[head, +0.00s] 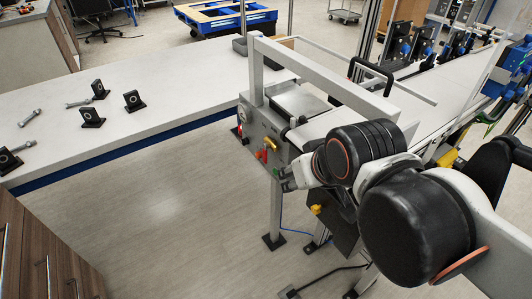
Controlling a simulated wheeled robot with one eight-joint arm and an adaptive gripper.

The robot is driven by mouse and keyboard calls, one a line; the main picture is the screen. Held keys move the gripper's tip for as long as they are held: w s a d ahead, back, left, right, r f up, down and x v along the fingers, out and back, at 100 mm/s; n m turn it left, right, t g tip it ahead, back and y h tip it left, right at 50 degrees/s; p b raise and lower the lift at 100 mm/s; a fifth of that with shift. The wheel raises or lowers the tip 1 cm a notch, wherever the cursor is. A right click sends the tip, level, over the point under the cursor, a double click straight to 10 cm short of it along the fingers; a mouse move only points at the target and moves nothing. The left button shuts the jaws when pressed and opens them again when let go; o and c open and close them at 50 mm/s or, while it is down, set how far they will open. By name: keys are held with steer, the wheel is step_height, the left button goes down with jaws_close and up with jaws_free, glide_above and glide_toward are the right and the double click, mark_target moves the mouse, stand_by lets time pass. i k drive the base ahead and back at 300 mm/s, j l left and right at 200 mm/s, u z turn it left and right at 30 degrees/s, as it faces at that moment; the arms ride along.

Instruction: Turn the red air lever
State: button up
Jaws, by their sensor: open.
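The red air lever (261,155) is a small red piece on the front of the grey conveyor-end box, beside a brass-coloured fitting (271,144). My gripper (282,178) is just below and to the right of the lever, close to the front of the box. It is open, and nothing shows between its fingers. It is small in the head view and partly covered by my own wrist, so I cannot tell whether it touches the lever.
A round gauge (242,114) sits on the box's left side. A grey frame (330,78) arches over the conveyor (425,88). A long white table (175,90) with several black brackets and bolts stands left. Open floor (165,205) lies in front of it.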

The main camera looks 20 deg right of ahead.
mark_target(265, 147)
steer(key=i+j+z, duration=0.1)
steer(key=i+j, duration=0.3)
steer(key=i+j+z, duration=0.1)
steer(key=i+j, duration=0.3)
steer(key=j, duration=0.15)
steer(key=i+j+z, duration=0.1)
steer(key=i+j, duration=0.25)
steer(key=j, duration=0.2)
steer(key=i+j, duration=0.4)
steer(key=j, duration=0.15)
steer(key=l+z, duration=0.05)
